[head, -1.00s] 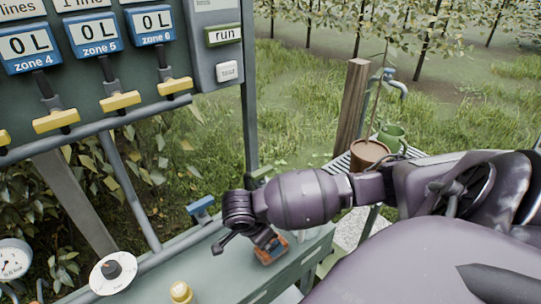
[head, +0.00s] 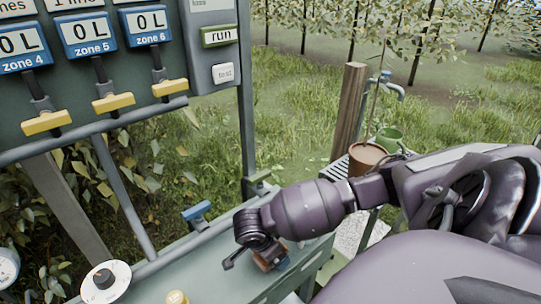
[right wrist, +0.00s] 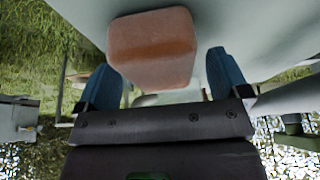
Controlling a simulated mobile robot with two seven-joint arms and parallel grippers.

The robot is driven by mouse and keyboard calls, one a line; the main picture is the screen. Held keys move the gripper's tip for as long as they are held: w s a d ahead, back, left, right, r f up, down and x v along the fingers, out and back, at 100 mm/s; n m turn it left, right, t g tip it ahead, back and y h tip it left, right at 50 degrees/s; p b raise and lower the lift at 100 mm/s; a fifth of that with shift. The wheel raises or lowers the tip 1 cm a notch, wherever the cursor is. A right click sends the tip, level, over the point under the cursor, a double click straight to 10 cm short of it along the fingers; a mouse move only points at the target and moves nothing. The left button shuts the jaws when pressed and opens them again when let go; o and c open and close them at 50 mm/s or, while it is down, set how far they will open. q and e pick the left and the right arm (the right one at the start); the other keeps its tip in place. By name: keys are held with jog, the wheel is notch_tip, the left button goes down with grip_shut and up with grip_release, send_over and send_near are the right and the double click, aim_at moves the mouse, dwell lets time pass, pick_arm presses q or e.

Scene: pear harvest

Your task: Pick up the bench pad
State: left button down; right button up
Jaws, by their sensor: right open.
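The bench pad looks to be the reddish-brown block (right wrist: 152,48) at the top middle of the right wrist view. In the head view it shows only in part, as a brown patch (head: 264,262) on the green bench (head: 210,265), under my right wrist. My right gripper (right wrist: 162,62) is open, its two blue fingers to either side of the block. A gap shows at the right finger; I cannot tell whether either finger touches it. In the head view the right gripper (head: 272,263) is mostly hidden behind its own wrist. My left gripper is not in view.
A panel with yellow levers (head: 113,103) stands at the left above the bench. A white dial (head: 105,282), a yellow knob (head: 177,297) and a blue-topped fitting (head: 197,211) are on the bench. A potted sapling (head: 367,158) and green watering can (head: 391,138) stand behind my arm.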

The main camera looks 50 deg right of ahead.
dwell(0.5)
jog(key=shift+f+p, duration=0.25)
jog(key=shift+p, duration=0.2)
dwell(0.3)
jog(key=c, duration=1)
